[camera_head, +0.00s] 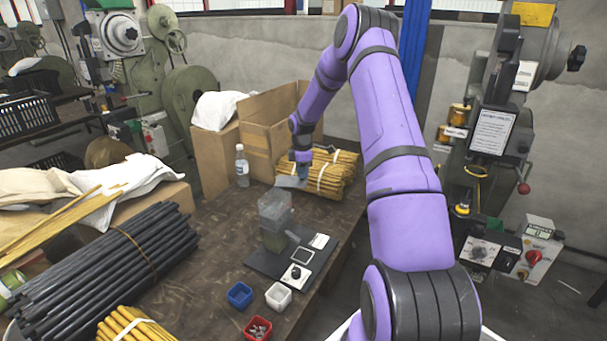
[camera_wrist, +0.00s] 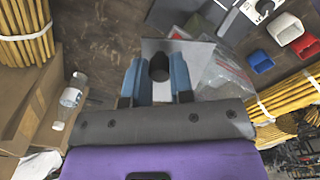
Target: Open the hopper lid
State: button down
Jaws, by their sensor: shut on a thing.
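The clear hopper (camera_head: 275,211) stands on a dark base plate on the table, and its side shows in the wrist view (camera_wrist: 226,72). The hopper lid (camera_head: 287,182) is a pale grey plate above and behind the hopper's top, off its opening. In the wrist view the lid (camera_wrist: 203,52) lies beneath my fingers, with a black knob (camera_wrist: 159,67) standing on it. My gripper (camera_wrist: 158,78) has its blue fingers on either side of this knob and is shut on it. In the head view my gripper (camera_head: 303,172) is small and the knob is hidden.
A bundle of yellow rods (camera_head: 333,172) lies close behind my gripper. A clear bottle (camera_head: 242,166) and a cardboard box (camera_head: 268,130) stand to the left. Blue (camera_head: 240,294), white (camera_head: 278,296) and red (camera_head: 258,328) bins sit at the front. Black rods (camera_head: 100,265) lie left.

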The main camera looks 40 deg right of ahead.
jog(key=shift+w+n, duration=0.3)
dwell(0.4)
jog(key=c, duration=1)
grip_release()
notch_tip(320, 180, up, 11)
jog(key=shift+f, duration=0.1)
